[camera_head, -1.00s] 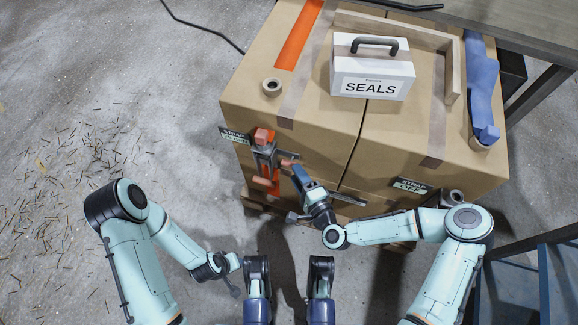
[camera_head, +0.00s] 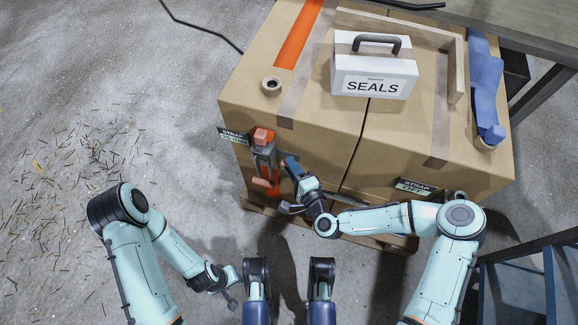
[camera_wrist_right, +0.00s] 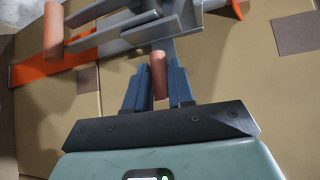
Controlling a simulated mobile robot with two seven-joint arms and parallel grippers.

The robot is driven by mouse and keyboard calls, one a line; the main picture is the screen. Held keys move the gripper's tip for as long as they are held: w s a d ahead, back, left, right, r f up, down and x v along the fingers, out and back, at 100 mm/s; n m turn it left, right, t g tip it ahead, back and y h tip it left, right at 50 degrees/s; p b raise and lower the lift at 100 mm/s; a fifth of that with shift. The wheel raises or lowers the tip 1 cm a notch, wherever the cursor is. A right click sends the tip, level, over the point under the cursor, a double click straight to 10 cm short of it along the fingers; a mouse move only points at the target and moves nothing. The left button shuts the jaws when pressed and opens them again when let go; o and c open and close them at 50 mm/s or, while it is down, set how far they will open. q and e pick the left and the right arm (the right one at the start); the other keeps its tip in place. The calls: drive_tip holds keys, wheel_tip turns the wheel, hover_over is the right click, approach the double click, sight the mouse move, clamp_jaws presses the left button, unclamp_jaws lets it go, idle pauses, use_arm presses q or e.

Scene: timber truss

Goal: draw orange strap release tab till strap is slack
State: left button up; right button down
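In the head view my right gripper (camera_head: 291,166) is beside the buckle and covers the tab. My left gripper (camera_head: 232,280) hangs low, away from the cartons; its fingers are unclear.
A salmon bar (camera_head: 264,183) sits low on the buckle. A white SEALS box (camera_head: 374,70), a tape roll (camera_head: 271,86) and a blue cloth (camera_head: 485,85) lie on top. Floor at left is open, with scattered slivers.

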drive_tip(key=shift+s+a, duration=0.15)
drive_tip(key=shift+s, duration=0.2)
drive_tip(key=shift+s+p, duration=0.2)
drive_tip(key=shift+p, duration=0.1)
drive_tip(key=shift+w, duration=0.4)
drive_tip(key=c, duration=0.7)
unclamp_jaws()
drive_tip(key=shift+o, duration=0.2)
